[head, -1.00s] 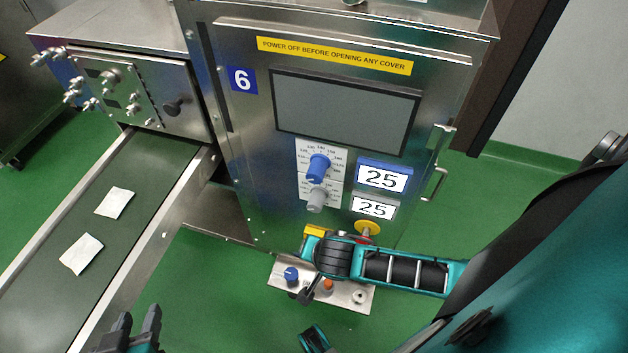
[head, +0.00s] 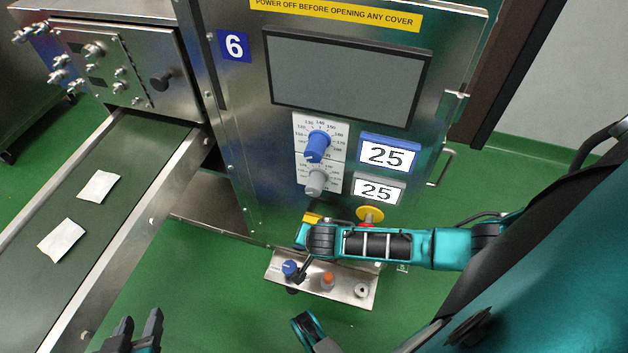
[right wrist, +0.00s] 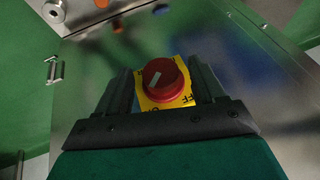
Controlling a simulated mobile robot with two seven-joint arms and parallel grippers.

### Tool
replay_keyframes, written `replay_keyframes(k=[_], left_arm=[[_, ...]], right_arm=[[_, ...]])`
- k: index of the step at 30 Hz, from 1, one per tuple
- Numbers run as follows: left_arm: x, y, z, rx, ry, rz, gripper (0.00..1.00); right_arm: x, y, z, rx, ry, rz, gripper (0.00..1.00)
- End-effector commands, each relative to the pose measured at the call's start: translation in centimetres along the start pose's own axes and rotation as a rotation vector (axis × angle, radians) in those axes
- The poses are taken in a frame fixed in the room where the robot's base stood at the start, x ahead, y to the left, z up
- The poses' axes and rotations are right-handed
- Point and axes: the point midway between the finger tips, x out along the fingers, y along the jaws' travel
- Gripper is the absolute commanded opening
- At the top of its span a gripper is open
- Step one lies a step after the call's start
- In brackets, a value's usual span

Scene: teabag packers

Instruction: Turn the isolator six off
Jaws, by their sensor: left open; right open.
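The isolator is a red knob (right wrist: 163,80) with a white pointer line on a yellow plate marked OFF, seen in the right wrist view. My right gripper (right wrist: 160,88) is open, its two dark fingers on either side of the knob; I cannot tell whether they touch it. In the head view my right arm (head: 380,245) reaches in from the right before the machine marked 6 (head: 234,46) and hides the knob. A bit of yellow plate (head: 312,218) shows above it. My left gripper (head: 139,325) is open and empty at the lower left.
A yellow disc (head: 369,213) is just above my right arm. A small panel (head: 340,290) with a blue knob (head: 289,267) and an orange button (head: 327,279) lies below. Blue and grey dials (head: 317,147) are above. A conveyor (head: 110,205) with two teabags is at left.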

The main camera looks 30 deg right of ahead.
Motion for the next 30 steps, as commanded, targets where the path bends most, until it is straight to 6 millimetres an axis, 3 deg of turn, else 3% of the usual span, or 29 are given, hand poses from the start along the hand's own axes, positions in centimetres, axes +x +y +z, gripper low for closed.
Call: replay_keyframes(k=[6, 23, 30], left_arm=[[0.06, 0.05, -0.23, -0.005, 0.005, -0.001, 0.43], [0.12, -0.05, -0.42, -0.002, 0.009, -0.002, 0.43], [-0.23, -0.15, -0.78, 0.005, 0.006, -0.002, 0.43]], right_arm=[[-0.04, -0.02, 0.02, 0.000, -0.001, 0.000, 0.67], [-0.05, 0.01, 0.04, 0.000, -0.001, 0.001, 0.13], [-0.21, -0.09, 0.09, -0.004, -0.003, 0.020, 0.13]])
